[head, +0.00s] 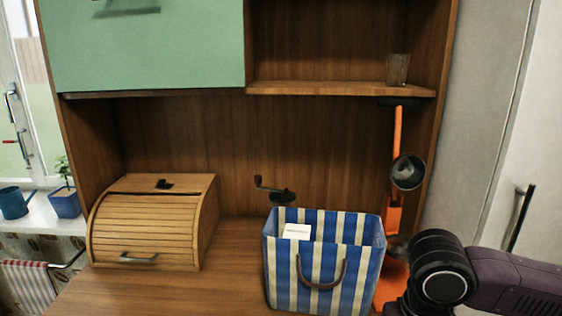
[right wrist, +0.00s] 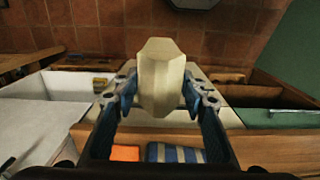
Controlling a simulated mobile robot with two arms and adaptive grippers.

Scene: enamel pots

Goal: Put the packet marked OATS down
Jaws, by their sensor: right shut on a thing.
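My right gripper (right wrist: 160,88) is shut on a cream, faceted packet (right wrist: 160,72), one finger on each side. No print shows on the packet's visible side, so I cannot read whether it is marked OATS. In the head view my right arm comes in at the lower right, and its gripper and the packet are out of sight there. My left gripper is in neither view.
A blue-and-white striped bag (head: 350,264) with a white piece (head: 297,231) inside stands on the wooden counter (head: 232,262). A bread box (head: 147,235) is left, an orange stand (head: 393,275) right. A glass (head: 397,69) stands on the shelf above.

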